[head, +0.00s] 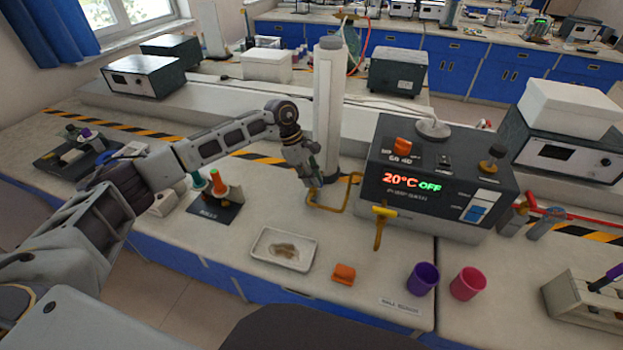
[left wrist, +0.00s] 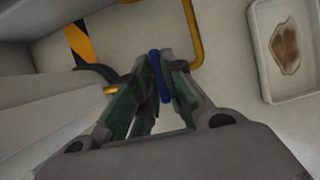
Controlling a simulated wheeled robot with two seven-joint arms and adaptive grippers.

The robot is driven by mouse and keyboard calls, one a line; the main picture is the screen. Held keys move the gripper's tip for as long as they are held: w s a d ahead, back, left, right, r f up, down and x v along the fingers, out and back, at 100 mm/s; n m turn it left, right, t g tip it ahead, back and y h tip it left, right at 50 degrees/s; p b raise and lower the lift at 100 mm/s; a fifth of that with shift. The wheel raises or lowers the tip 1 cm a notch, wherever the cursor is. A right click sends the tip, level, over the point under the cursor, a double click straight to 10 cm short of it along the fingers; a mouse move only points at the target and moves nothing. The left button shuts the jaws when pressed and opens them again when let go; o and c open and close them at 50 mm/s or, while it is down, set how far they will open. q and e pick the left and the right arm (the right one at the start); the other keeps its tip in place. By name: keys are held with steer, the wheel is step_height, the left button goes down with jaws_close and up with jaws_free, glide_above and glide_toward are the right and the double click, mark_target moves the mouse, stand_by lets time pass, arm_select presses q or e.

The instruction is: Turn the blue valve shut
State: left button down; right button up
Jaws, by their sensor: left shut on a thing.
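The blue valve handle (left wrist: 160,78) shows in the left wrist view as a narrow blue bar between the fingertips. My left gripper (left wrist: 155,75) is shut on it. In the head view my left gripper (head: 313,185) points down beside the yellow pipe (head: 345,206), left of the heater box, and hides the handle. The yellow pipe also shows in the left wrist view (left wrist: 196,40), just beyond the fingers. The valve's body is mostly hidden by the fingers, so I cannot tell how far it is turned. My right gripper is not in view.
A dark box (head: 440,185) reading "20°C OFF" stands right of the gripper, with a yellow tap (head: 383,212) on its front. A white column (head: 329,110) stands close behind. A white tray (head: 284,250), orange block (head: 344,273) and purple cup (head: 423,278) lie in front.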

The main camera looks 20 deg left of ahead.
arm_select(q)
steer(key=shift+r, duration=0.1)
steer(key=c, duration=1.7)
jaws_free()
steer(key=shift+o, duration=1)
steer(key=shift+a+r, duration=0.25)
steer(key=shift+r, duration=0.25)
steer(key=v, duration=1)
steer(key=shift+r, duration=0.4)
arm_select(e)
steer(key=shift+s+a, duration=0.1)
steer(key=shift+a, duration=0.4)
arm_select(q)
steer(key=shift+a, duration=0.1)
